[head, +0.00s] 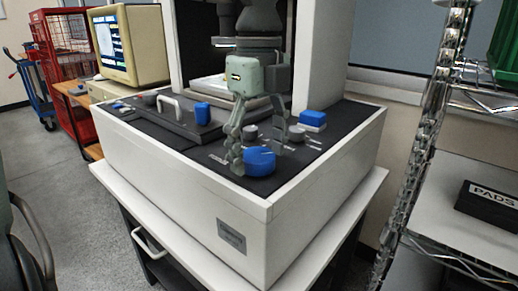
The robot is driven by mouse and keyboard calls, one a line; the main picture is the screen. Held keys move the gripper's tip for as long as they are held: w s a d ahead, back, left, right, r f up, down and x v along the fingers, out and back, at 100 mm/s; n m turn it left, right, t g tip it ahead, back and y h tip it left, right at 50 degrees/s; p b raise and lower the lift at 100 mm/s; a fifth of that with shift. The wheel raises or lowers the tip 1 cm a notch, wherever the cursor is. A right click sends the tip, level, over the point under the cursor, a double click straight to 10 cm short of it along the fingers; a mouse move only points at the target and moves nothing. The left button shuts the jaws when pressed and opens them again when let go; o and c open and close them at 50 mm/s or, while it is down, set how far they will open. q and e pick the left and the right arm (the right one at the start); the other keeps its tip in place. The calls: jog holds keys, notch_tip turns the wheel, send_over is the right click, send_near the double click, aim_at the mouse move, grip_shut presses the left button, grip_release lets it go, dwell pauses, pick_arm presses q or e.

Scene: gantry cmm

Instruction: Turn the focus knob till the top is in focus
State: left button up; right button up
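A large blue round knob (260,163) sits on the dark control panel (205,150), near the machine's front corner. My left gripper (257,150) points down over the panel from above. Its fingers are spread apart, one at the knob's left edge and the other behind its right side. I cannot tell whether either finger touches the knob. The panel markings beside the knob are too small to read. A monitor (114,44) stands at the back left with a lit screen; its content is too small to read. My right gripper is not in view.
Small grey knobs (296,133), a blue block-shaped control (313,119), another blue knob (202,113) and a white handle (168,104) are on the panel. White machine columns (323,50) rise behind. A metal shelf rack (430,130) stands close on the right.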

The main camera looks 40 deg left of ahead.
pick_arm(q)
jog(key=c, duration=0.9)
jog(key=shift+c, duration=0.3)
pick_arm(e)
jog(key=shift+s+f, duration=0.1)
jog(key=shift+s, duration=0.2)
